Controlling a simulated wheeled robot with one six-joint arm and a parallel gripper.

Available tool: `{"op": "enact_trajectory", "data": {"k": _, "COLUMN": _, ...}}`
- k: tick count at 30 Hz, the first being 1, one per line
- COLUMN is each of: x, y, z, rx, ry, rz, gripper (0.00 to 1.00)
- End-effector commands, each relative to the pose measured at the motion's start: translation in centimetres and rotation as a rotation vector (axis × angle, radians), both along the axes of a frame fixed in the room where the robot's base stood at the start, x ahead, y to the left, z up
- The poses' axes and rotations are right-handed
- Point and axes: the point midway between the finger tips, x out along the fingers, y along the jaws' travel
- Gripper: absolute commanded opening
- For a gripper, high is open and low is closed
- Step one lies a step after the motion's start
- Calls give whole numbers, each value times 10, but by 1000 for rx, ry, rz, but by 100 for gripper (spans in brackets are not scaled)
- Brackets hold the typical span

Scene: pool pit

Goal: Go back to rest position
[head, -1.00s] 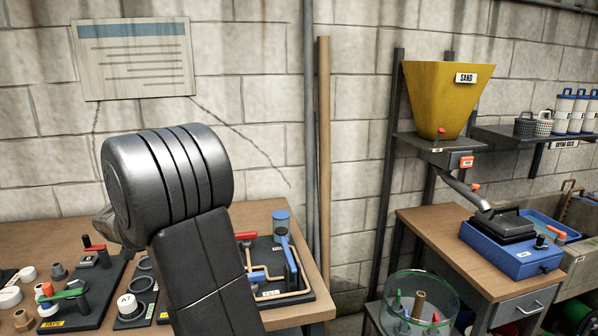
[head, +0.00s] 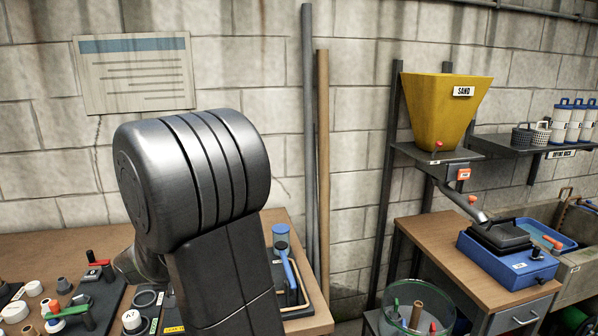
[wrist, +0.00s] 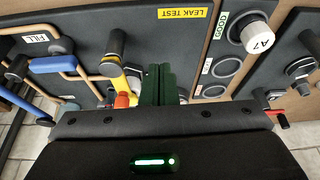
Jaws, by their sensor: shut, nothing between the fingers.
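My gripper shows in the wrist view (wrist: 158,86) as two dark green fingers close together, shut and empty. It hangs above the workbench panels, near the yellow LEAK TEST label (wrist: 182,13). In the head view my own dark arm fills the left centre and hides the gripper and part of the bench behind it.
A wooden workbench (head: 70,242) holds several panels and small fittings. A white A7 cap (wrist: 257,38) sits at a GOOD-marked board. A blue lever (wrist: 53,64) and a black-topped post (wrist: 116,42) stand near the fingers. At right are a yellow sand hopper (head: 440,115) and blue machine (head: 508,262).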

Motion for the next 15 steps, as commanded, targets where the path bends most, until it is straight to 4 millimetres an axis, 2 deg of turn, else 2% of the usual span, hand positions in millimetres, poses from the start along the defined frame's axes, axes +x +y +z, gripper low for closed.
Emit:
{"op": "enact_trajectory", "data": {"k": 6, "x": -5, "y": -4, "z": 2, "rx": -1, "ry": 1, "rz": 82, "gripper": 0}}
{"op": "enact_trajectory", "data": {"k": 15, "x": -6, "y": -5, "z": 0, "rx": 0, "ry": 0, "rz": 107, "gripper": 0}}
